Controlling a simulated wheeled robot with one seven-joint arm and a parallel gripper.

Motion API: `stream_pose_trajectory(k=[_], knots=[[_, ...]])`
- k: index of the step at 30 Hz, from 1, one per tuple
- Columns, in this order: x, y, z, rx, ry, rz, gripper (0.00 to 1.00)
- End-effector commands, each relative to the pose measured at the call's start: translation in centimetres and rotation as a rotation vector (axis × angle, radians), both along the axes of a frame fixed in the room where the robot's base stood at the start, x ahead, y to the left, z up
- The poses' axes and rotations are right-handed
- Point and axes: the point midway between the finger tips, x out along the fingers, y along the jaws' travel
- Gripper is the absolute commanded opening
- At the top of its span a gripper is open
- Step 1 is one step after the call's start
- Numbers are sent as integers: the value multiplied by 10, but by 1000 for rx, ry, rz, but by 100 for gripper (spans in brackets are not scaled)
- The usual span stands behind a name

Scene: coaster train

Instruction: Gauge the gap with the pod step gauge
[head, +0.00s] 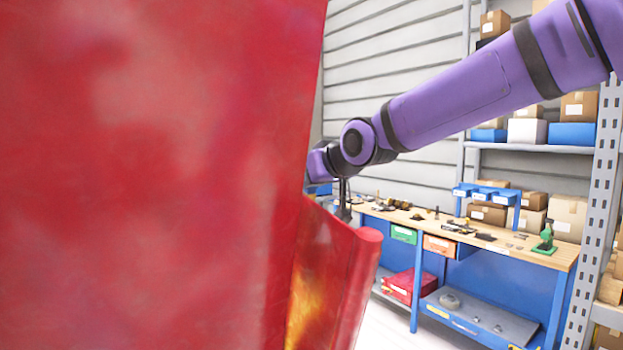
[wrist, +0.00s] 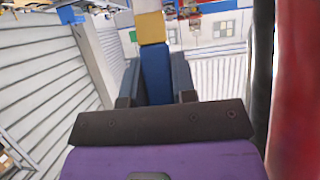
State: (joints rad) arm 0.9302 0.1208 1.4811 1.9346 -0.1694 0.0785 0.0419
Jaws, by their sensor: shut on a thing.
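My gripper (wrist: 156,64) is shut on the step gauge (wrist: 155,78), a stepped bar with a blue section between the dark fingers, then yellow and whitish sections toward its far end. A large red glossy body (head: 150,170), likely the pod, fills the left half of the head view. In the wrist view a red surface (wrist: 299,95) with a dark strip (wrist: 263,70) stands upright along the right edge, to the right of the gauge and apart from it. In the head view my gripper (head: 343,208) is partly hidden behind the red body's edge, and the gauge cannot be made out.
A workbench (head: 540,258) with a wooden top, small tools and drawers stands behind my arm. A green-handled tool (head: 546,238) stands on it. A red box (head: 405,287) sits below. Shelving with cartons (head: 578,107) is at the right. White floor (head: 385,325) shows in front of the bench.

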Motion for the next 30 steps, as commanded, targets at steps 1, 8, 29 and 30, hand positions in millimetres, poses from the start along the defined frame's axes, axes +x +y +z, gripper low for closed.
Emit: stream_pose_trajectory(k=[1,8,29,30], knots=[[0,1,-1,0,0,2,0],[1,3,-11,0,-1,4,0],[8,5,-40,1,-1,0,0],[7,5,-41,1,-1,0,0]])
